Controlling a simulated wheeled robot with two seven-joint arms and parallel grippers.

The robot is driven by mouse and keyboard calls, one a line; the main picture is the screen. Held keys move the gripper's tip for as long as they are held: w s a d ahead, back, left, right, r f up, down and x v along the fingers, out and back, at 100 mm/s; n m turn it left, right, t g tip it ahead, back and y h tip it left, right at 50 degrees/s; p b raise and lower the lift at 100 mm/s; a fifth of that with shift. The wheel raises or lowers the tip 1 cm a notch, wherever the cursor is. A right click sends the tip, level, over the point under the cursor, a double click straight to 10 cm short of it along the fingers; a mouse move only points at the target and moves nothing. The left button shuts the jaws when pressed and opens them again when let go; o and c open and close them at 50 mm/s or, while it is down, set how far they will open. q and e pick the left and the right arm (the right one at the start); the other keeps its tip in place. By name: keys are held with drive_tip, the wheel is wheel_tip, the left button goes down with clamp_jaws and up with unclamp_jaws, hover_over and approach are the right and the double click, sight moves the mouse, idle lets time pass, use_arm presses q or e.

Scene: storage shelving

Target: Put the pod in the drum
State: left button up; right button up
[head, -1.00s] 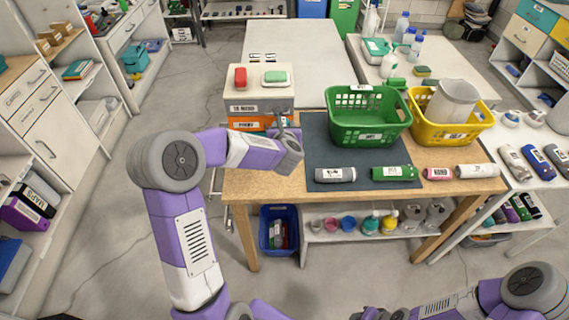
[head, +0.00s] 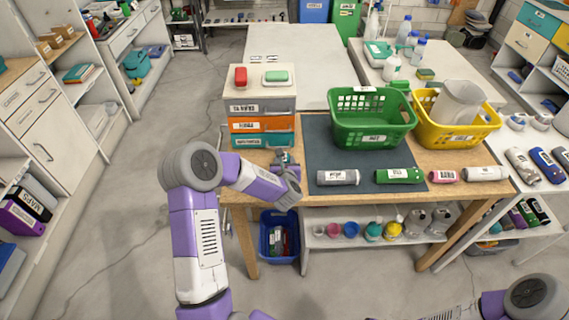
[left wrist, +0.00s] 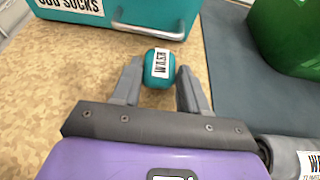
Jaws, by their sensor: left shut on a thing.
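My left gripper (head: 284,158) is low over the wooden table's front left part, in front of the stacked drawers. In the left wrist view its two fingers are shut on a small rounded teal pod (left wrist: 158,80) with a white label. I cannot tell whether the pod touches the table. In the head view it is mostly hidden by the gripper. No thing is clearly marked as the drum, and I cannot tell which one it is. My right gripper is out of view.
Stacked drawers (head: 262,125) stand just behind my left gripper. A yellow basket (head: 452,137) holds a grey container (head: 456,101). A blue bin (head: 279,250) is below.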

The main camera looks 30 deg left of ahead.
use_arm(q)
drive_tip(key=shift+r, duration=0.1)
drive_tip(key=o, duration=1)
